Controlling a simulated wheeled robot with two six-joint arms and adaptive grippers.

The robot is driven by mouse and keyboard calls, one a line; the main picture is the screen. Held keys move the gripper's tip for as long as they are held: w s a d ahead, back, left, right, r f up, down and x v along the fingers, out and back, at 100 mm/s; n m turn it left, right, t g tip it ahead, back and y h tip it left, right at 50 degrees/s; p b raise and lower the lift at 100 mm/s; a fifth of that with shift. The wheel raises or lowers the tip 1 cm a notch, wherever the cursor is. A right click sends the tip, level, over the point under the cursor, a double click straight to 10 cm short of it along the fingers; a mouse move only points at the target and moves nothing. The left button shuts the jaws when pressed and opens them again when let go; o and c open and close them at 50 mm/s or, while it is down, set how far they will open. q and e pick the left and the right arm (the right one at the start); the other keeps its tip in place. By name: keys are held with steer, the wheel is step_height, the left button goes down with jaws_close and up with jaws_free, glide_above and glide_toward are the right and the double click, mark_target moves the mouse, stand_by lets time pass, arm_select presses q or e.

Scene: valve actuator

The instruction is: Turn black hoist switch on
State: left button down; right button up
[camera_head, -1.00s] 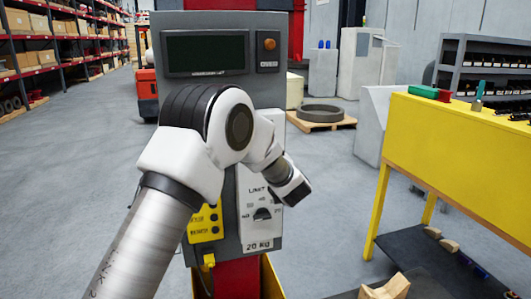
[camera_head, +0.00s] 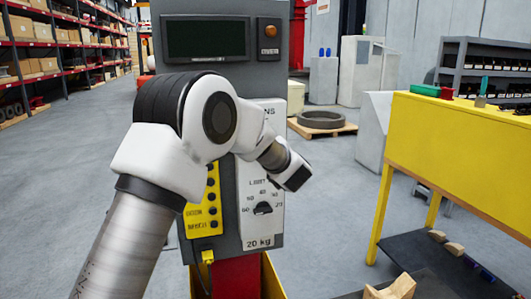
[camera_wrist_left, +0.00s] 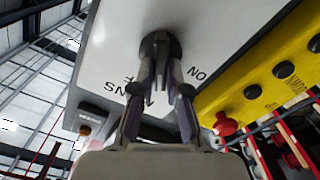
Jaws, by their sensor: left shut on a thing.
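The black hoist switch (camera_wrist_left: 160,47) is a dark knob on a white panel face in the left wrist view. An "ON" label is printed to its right, and other lettering to its left is partly covered by a finger. My left gripper (camera_wrist_left: 160,78) is shut on the knob, its fingers reaching it from below in that view. The exact angle of the knob is hard to tell. My right gripper is not in view.
A yellow button panel (camera_head: 203,208) and a black limit dial (camera_head: 263,208) sit low on the control box. In the wrist view a red button (camera_wrist_left: 225,124) is close to the gripper. A yellow bench (camera_head: 460,150) stands at the right, with open floor between.

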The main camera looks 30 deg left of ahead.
arm_select(q)
steer(key=n+b, duration=1.1)
steer(key=shift+s+a+f+n+b, duration=0.15)
steer(key=shift+f+n+b, duration=0.15)
steer(key=shift+f, duration=0.1)
steer(key=c, duration=1.2)
jaws_free()
steer(key=shift+o, duration=0.2)
